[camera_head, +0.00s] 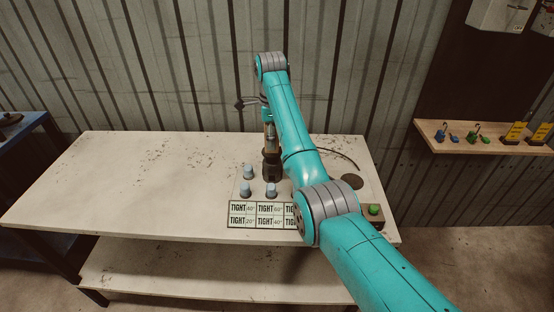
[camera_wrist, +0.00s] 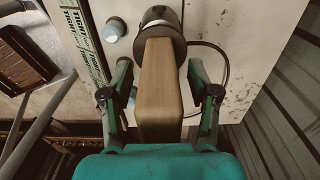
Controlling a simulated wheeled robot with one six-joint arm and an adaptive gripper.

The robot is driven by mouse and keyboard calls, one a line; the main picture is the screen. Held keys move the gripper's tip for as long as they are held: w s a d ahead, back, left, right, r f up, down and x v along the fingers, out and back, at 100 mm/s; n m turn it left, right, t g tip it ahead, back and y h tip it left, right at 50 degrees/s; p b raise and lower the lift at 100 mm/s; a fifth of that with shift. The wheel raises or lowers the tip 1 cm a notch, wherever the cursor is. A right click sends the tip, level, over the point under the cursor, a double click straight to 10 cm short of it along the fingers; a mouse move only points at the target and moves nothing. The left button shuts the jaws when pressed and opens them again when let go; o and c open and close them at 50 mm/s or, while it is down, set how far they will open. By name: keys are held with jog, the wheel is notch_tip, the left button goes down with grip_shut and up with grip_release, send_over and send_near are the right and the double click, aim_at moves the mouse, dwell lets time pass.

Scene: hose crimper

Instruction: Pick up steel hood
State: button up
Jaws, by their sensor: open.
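I cannot tell for sure which thing is the steel hood. A dark round housing with a silver ring (camera_wrist: 160,25) stands on the light plate in the wrist view. In the head view it is a dark upright piece (camera_head: 271,168). A tan, wood-like bar (camera_wrist: 160,85) stands out from it towards my wrist camera. My gripper (camera_wrist: 159,78) is open, with one finger on each side of the bar and gaps showing. In the head view my gripper (camera_head: 268,117) is above the dark piece, partly hidden by my arm.
Blue-grey knobs (camera_head: 247,190) and a TIGHT label panel (camera_head: 256,214) are in front of the dark piece. A green button (camera_head: 374,210) is at the right. The left side of the white table (camera_head: 110,190) is clear. A wall shelf (camera_head: 480,146) holds small parts.

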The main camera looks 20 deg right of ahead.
grip_shut()
jog(key=shift+r, duration=0.15)
